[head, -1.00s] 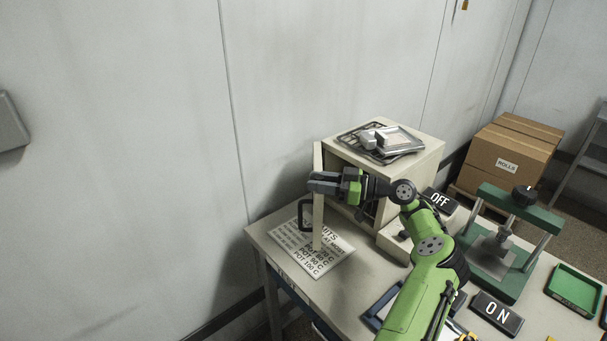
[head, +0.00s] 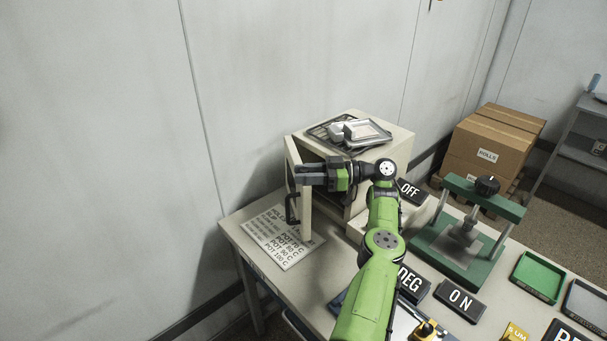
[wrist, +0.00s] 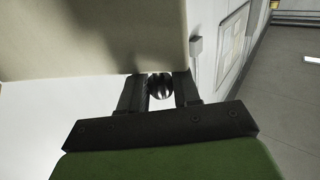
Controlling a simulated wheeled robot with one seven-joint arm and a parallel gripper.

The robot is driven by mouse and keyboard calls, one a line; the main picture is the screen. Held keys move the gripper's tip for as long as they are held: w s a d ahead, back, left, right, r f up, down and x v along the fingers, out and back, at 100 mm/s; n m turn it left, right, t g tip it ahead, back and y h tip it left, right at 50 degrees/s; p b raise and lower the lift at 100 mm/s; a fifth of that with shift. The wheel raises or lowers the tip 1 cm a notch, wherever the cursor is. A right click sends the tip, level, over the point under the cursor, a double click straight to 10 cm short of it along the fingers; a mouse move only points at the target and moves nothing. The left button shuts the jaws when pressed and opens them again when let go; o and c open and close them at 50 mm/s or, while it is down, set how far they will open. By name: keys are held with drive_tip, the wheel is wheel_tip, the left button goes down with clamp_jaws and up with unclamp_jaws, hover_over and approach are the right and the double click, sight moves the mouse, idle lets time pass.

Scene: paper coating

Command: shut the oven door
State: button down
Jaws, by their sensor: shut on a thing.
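The oven (head: 390,150) is a cream box at the back of the table. Its door (head: 306,222) stands part open at the oven's left side, with a dark gap into the interior. A black handle (head: 291,212) is on the door's outer face. My gripper (head: 308,176) reaches across the door's free edge from the right. In the wrist view my gripper (wrist: 160,92) is shut on a dark rounded piece, which appears to be the handle, beside the cream door panel (wrist: 90,35). The fingertips and most of the grip are partly hidden.
A rack and metal tray (head: 365,132) lie on the oven top. A printed limits sign (head: 285,245) lies on the table below the door. A green press (head: 460,240), OFF block (head: 411,191) and ON block (head: 459,300) stand to the right.

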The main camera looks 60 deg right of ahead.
drive_tip(key=c, duration=0.9)
unclamp_jaws()
drive_tip(key=shift+w, duration=0.1)
drive_tip(key=shift+c, duration=0.2)
wheel_tip(320, 180, up, 10)
drive_tip(key=shift+r+p, duration=0.1)
drive_tip(key=shift+p, duration=0.45)
drive_tip(key=shift+c, duration=0.3)
